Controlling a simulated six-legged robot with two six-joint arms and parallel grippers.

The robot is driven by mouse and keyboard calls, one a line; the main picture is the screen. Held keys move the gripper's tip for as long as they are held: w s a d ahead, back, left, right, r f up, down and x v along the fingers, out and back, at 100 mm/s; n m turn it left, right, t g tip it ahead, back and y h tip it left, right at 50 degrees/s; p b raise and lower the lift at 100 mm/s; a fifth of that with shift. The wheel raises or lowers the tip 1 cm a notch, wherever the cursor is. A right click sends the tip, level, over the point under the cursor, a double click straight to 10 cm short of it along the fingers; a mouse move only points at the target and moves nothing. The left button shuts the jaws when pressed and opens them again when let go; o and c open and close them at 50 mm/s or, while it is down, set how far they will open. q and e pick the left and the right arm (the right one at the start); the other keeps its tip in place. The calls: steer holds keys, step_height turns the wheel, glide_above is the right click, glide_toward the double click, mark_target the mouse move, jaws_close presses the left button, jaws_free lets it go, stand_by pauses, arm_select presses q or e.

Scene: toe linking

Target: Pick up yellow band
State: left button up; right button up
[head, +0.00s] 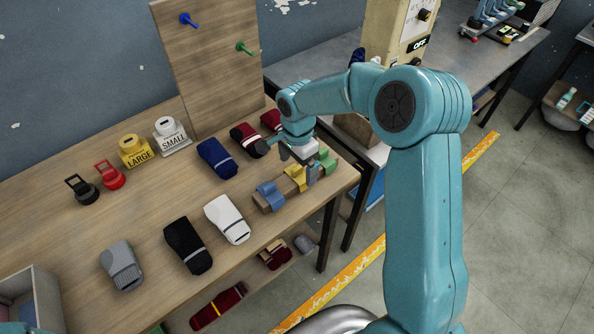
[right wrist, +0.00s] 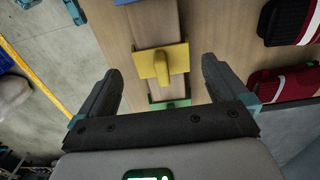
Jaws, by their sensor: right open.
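The yellow band (head: 295,173) sits around a wooden bar on the workbench, between a blue band (head: 269,194) and a green band (head: 327,160). In the right wrist view, the yellow band (right wrist: 162,66) lies between my right gripper's two dark fingers, with a gap on each side. My right gripper (head: 299,165) is open and empty, pointing down over the bar at the yellow band. It also shows in the right wrist view (right wrist: 160,75). The gripper partly hides the band in the head view. My left gripper is not in view.
Rolled socks, including a navy one (head: 217,158), a white one (head: 228,219) and a black one (head: 188,246), lie left of the bar on the workbench (head: 150,205). An upright pegboard (head: 210,70) stands behind. The bench's right edge is close to the bar.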

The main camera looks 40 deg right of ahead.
mark_target(297, 168)
steer(key=f, duration=0.3)
steer(key=shift+w+d, duration=0.1)
steer(key=shift+w, duration=0.15)
steer(key=shift+s+f, duration=0.2)
steer(key=shift+f, duration=0.1)
steer(key=shift+w+f, duration=0.1)
steer(key=shift+w, duration=0.1)
steer(key=c, duration=1.1)
steer(key=shift+s, duration=0.2)
